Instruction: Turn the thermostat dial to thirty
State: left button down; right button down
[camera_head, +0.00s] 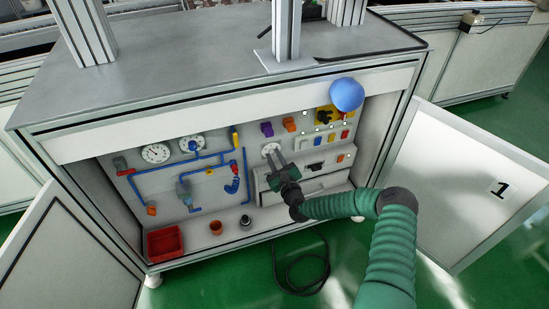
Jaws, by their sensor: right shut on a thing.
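The thermostat dial (270,148) appears to be the small white round dial on the panel inside the open cabinet, left of the switches. My right gripper (274,157) reaches in from the lower right. Its fingers are shut on the dial and cover its lower part. The dial's numbers and pointer are too small to read. My left gripper is not in view.
Two gauges (156,153) and blue pipes (165,168) are on the panel's left. A blue ball-like thing (346,94) is at the upper right. A red bin (165,242) and small pot (216,227) stand below. Open doors (455,185) flank the cabinet.

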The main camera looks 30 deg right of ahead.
jog(key=c, duration=1.3)
grip_release()
jog(key=shift+d+f, duration=0.1)
jog(key=shift+f, duration=0.3)
jog(key=shift+o, duration=0.5)
jog(key=shift+r, duration=0.15)
jog(key=shift+s+r, duration=0.1)
jog(key=shift+s+p, duration=0.35)
jog(key=shift+p, duration=0.05)
jog(key=p+v, duration=0.5)
jog(key=v, duration=1.1)
jog(key=shift+p, duration=0.35)
